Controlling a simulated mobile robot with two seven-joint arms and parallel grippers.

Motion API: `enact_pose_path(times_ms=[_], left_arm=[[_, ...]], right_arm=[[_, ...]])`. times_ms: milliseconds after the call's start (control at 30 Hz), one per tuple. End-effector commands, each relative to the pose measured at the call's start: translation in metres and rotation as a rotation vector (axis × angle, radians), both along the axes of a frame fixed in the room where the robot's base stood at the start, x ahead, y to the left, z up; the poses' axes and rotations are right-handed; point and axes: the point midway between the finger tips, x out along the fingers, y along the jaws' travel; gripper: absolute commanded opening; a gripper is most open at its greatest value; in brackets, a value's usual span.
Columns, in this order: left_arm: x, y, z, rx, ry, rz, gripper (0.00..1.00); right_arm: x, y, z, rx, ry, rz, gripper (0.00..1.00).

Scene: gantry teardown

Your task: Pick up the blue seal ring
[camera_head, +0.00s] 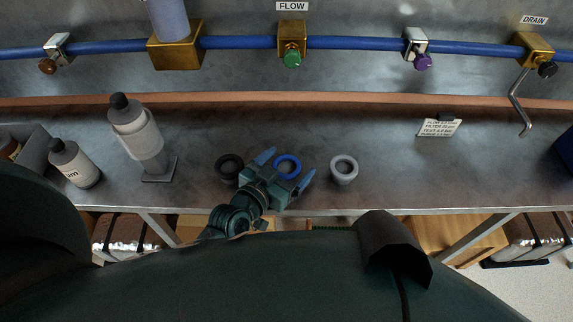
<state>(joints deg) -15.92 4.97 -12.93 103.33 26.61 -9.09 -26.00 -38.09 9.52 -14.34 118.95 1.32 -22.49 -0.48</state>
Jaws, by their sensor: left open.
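The blue seal ring (288,160) lies on the grey metal bench, between a dark ring on its left and a grey ring on its right. My left gripper (286,167) is open, with one blue-tipped finger on each side of the blue ring in the picture. Its palm hides the near edge of the ring. I cannot tell how high the fingertips are above the bench. My right gripper is not in view.
A dark ring (230,166) and a grey ring (344,169) flank the gripper. Bottles (74,163) and a canister on a stand (136,127) are at left. A blue pipe (352,43) with valves runs behind.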

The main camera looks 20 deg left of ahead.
Motion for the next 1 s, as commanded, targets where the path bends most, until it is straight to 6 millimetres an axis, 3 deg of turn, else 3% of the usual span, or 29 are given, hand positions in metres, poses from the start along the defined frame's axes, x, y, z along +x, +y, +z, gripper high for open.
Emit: enact_pose_path(times_ms=[67, 633, 867, 1000], left_arm=[[0.000, 0.000, 0.000, 0.000, 0.000, 0.000, 0.87], [-0.001, 0.000, 0.000, 0.001, 0.000, 0.000, 0.41], [-0.001, 0.000, 0.002, 0.000, -0.001, 0.000, 0.41], [0.000, 0.000, 0.018, -0.001, -0.004, 0.000, 0.41]], right_arm=[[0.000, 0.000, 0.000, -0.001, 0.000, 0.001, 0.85], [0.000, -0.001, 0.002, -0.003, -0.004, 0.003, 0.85], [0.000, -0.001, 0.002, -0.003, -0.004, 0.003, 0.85], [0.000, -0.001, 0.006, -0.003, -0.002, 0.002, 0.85]])
